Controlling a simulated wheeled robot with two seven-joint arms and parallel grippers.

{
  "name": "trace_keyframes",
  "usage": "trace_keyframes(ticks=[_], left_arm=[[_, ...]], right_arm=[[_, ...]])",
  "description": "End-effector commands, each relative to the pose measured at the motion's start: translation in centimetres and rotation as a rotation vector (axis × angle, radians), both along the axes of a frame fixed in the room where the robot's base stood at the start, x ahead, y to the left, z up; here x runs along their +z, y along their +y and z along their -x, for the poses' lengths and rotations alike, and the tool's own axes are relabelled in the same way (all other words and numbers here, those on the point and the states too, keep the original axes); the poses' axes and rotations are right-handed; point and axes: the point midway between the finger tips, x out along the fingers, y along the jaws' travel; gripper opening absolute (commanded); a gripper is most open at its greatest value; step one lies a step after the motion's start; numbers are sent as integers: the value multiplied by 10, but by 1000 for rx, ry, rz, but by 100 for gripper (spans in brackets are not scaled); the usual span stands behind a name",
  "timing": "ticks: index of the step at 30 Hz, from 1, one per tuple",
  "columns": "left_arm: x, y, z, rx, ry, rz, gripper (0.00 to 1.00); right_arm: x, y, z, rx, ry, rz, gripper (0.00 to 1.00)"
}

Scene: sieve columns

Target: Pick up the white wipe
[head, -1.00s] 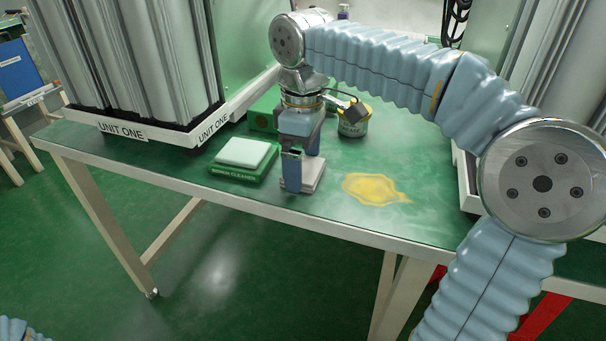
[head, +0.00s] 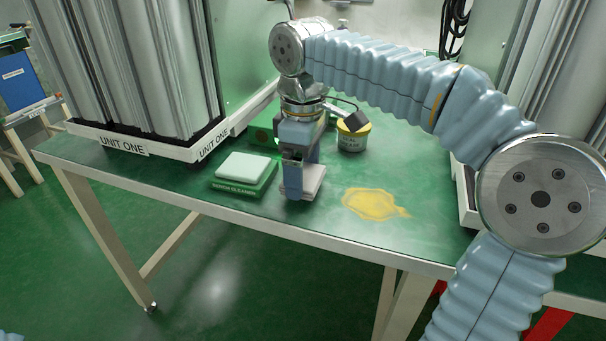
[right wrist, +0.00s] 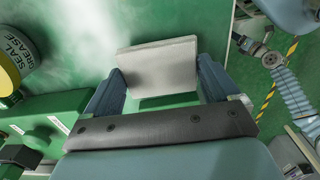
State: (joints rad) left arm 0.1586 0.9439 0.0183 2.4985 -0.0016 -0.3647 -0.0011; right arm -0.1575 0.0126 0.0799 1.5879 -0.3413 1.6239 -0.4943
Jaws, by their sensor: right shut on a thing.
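The white wipe (right wrist: 157,66) is a pale folded pad between the two fingertips in the right wrist view. In the head view part of it (head: 314,182) shows beside the fingers of my right gripper (head: 298,190), which is shut on it. The gripper points down near the table's front edge. Whether the wipe clears the table is hard to tell. The far side of the wipe is hidden by the fingers in the head view. My left gripper is out of view.
Left of the gripper is a green sensor cleaner box (head: 231,190) with a pale pad (head: 243,166) on top. A yellow spill (head: 372,204) lies to the right. A seal grease tub (head: 352,138) stands behind. The Unit One column frame (head: 170,148) is at the back left.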

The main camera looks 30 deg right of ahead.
Motion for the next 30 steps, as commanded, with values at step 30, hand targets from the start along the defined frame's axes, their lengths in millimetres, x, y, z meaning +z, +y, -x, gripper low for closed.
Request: trace_keyframes(ticks=[30], left_arm=[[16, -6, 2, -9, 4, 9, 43]], right_arm=[[113, 86, 111, 0, 0, 0, 61]])
